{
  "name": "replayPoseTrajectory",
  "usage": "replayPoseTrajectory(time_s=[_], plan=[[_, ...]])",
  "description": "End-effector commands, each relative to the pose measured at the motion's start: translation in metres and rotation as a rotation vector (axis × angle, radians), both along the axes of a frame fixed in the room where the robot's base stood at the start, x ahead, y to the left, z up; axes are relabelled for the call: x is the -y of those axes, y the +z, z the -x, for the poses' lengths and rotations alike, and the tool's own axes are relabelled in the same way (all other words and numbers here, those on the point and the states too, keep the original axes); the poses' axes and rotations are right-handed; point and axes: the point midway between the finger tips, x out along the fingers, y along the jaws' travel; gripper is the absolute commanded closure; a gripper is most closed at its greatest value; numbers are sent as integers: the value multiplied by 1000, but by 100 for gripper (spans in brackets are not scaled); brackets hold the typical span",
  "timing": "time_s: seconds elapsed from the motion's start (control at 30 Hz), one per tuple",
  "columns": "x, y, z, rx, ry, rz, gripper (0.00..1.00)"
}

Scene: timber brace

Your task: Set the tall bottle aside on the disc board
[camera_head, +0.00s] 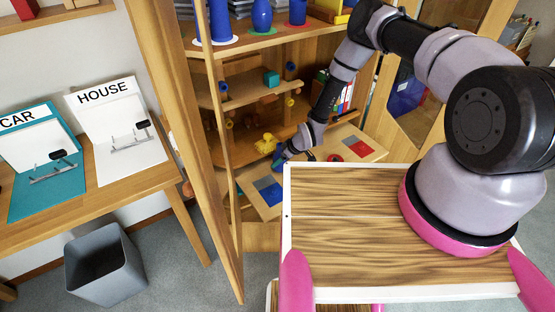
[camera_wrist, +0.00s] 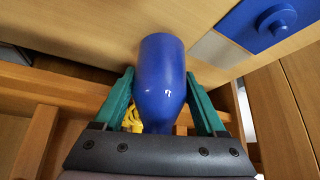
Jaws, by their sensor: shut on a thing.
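My gripper (camera_wrist: 160,98) is shut on a blue bottle (camera_wrist: 160,75), with one green finger on each side of it. The bottle's wide end points away from the wrist and its narrower part lies toward the palm. Pale wood lies beyond the wide end; I cannot tell whether they touch. A wooden board (camera_head: 244,184) with a blue patch and, further right, a red square and red disc is low in the cabinet. A blue knobbed disc (camera_wrist: 272,20) shows at the wrist view's upper right. In the head view my gripper (camera_head: 279,160) is small, and the bottle is hard to make out.
A yellow toy (camera_head: 265,143) is just behind my gripper; yellow also shows in the wrist view (camera_wrist: 133,118). An open wooden door (camera_head: 180,120) stands left. A grey bin (camera_head: 104,265) is on the floor.

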Motion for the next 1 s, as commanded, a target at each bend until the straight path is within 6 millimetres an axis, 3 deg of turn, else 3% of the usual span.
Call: replayPoseTrajectory(time_s=[0.13, 0.17, 0.63, 0.67, 0.7, 1.0], plan=[[-13, -1, -21, 0, -1, 0, 95], [-12, -8, -18, -2, -3, 0, 100], [-12, -18, -18, 1, -1, 0, 100], [-12, -18, -18, 1, -1, 0, 16], [-12, -18, -18, 1, -1, 0, 0], [-12, -15, -18, 1, -1, 0, 0]])
